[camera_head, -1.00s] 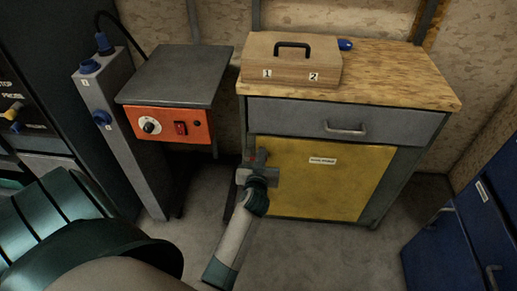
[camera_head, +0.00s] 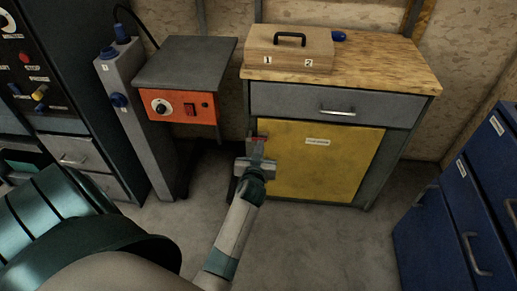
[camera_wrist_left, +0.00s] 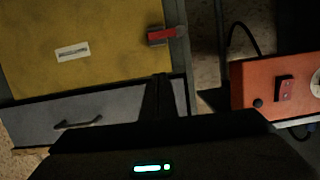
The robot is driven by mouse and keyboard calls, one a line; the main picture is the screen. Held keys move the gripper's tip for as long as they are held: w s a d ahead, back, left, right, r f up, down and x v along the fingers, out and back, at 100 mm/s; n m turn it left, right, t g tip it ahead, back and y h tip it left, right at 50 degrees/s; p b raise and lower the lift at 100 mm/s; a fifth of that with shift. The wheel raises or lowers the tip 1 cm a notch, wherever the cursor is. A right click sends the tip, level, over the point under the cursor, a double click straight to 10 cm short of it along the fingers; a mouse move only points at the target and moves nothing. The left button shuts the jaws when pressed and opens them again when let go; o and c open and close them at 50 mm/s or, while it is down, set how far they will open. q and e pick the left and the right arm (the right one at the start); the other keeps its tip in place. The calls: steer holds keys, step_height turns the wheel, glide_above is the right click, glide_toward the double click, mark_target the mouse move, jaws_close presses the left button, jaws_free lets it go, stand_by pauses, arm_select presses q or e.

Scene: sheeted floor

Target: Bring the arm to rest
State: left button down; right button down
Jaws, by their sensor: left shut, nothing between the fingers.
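My left arm reaches in from the bottom of the head view. Its gripper (camera_head: 257,152) is shut and empty, in front of the left edge of the yellow cabinet door (camera_head: 320,165). In the left wrist view the closed fingers (camera_wrist_left: 160,95) show dark against the door and the grey drawer front (camera_wrist_left: 80,115). A small red latch (camera_wrist_left: 163,35) at the door's edge lies beyond the fingertips, with a gap in that picture. In the head view the gripper partly overlaps the latch, so contact there is hard to judge. My right gripper is out of view.
A wooden box (camera_head: 290,50) with a black handle stands on the cabinet's wooden top (camera_head: 390,70). An orange-fronted control unit (camera_head: 180,107) and a grey post (camera_head: 135,110) stand left. Blue drawers (camera_head: 470,210) stand right. The floor (camera_head: 320,245) between is clear.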

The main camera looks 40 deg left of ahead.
arm_select(q)
steer(key=shift+s+d, duration=0.1)
steer(key=shift+s, duration=0.15)
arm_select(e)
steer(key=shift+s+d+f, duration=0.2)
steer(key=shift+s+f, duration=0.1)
